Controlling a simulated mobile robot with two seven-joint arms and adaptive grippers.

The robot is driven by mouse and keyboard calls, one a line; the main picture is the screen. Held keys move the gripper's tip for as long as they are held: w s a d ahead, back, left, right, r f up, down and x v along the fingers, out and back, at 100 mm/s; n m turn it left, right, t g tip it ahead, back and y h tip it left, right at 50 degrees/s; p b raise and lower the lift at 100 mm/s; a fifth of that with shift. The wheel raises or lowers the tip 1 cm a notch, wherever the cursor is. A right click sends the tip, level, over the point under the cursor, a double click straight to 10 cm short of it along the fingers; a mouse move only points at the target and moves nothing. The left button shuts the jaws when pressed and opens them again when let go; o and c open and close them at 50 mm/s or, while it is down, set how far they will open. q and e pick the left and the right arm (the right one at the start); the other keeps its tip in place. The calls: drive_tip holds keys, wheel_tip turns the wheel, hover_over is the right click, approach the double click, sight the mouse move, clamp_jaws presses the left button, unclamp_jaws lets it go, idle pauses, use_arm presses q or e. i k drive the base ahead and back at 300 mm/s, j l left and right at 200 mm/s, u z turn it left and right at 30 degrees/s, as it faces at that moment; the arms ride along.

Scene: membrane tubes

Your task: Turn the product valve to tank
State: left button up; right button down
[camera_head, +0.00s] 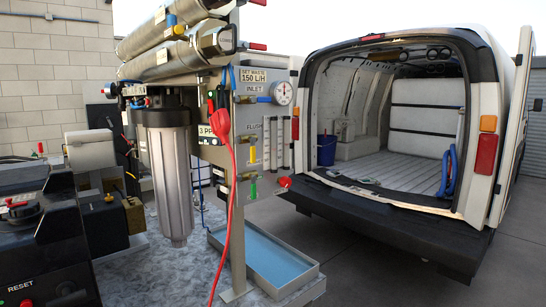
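A grey upright panel (240,130) carries two long membrane tubes (175,55) at its top and several small valves. A blue-handled valve (264,99) sits by the INLET label. Below it are a yellow handle (252,155), a green handle (253,188) and a red handle (284,181). The yellow and green handles look vertical. No label that reads product or tank is legible, so I cannot tell which valve is the product valve or how it is set. Neither of my grippers shows.
A clear filter housing (178,180) hangs left of the panel. A red lead (232,205) hangs in front of it. A shallow tray of blue water (264,258) lies below. A dark RESET unit (45,240) stands left. An open van (400,140) is right; paving between is clear.

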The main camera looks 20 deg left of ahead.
sight(254, 179)
drive_tip(key=k+u, duration=0.15)
drive_tip(key=u, duration=1)
